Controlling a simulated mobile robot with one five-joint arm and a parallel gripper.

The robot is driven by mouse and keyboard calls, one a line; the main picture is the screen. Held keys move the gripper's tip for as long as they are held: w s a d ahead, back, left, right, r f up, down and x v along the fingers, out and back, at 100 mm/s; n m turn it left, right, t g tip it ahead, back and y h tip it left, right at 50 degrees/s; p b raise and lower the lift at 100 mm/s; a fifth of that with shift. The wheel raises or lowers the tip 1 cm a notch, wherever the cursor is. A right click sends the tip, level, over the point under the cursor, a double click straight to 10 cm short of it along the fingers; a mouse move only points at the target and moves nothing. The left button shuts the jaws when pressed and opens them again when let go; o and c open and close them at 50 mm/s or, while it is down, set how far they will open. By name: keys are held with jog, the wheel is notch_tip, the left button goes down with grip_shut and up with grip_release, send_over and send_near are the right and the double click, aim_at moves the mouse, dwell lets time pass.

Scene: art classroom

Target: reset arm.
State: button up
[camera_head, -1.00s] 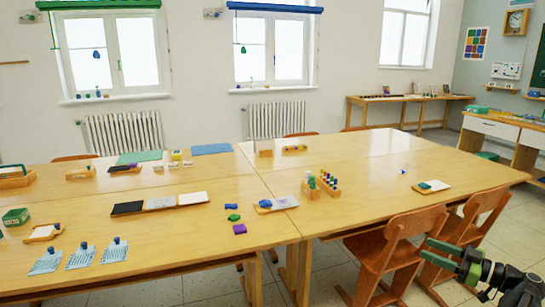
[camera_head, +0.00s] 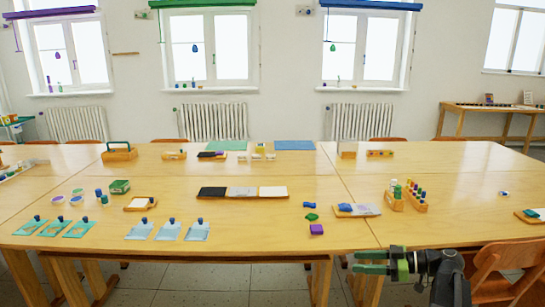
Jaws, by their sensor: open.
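My gripper (camera_head: 371,262) shows at the lower right of the head view, at the front edge of the long wooden table (camera_head: 260,225). Its two green fingers point left and stand apart, with nothing between them. My dark arm comes in from the bottom right behind it. Above it in the picture, on the tabletop, lie a purple block (camera_head: 316,230), a green piece (camera_head: 311,217) and a blue piece (camera_head: 309,205). The gripper appears apart from all of them.
A wooden chair (camera_head: 503,270) stands right of my arm, close to it. The table holds a tray with dark, grey and white panels (camera_head: 242,193), bottle racks (camera_head: 416,203), a green box (camera_head: 120,187) and several cards with stamps (camera_head: 168,231). Bare floor (camera_head: 200,285) shows in front.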

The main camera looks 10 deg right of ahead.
jog(key=s+a+f+g+h, duration=0.15)
jog(key=a+f, duration=0.25)
jog(key=a, duration=0.4)
jog(key=s+a+f+m+g+h, duration=0.1)
jog(key=a+f+g+h, duration=0.2)
jog(key=a, duration=0.5)
jog(key=s+a+f+g+h, duration=0.1)
jog(key=a+f+g, duration=0.1)
jog(key=a+f, duration=0.5)
jog(key=s+d+f+m+h, duration=0.1)
jog(key=s+f+m+h, duration=0.3)
jog(key=m+h, duration=0.2)
jog(key=d+m+h, duration=0.2)
jog(key=d+m, duration=0.3)
jog(key=m, duration=0.1)
notch_tip(320, 180, up, 25)
jog(key=p, duration=2.4)
jog(key=shift+w+f+p, duration=0.15)
jog(key=shift+w+p, duration=0.15)
jog(key=shift+p, duration=0.1)
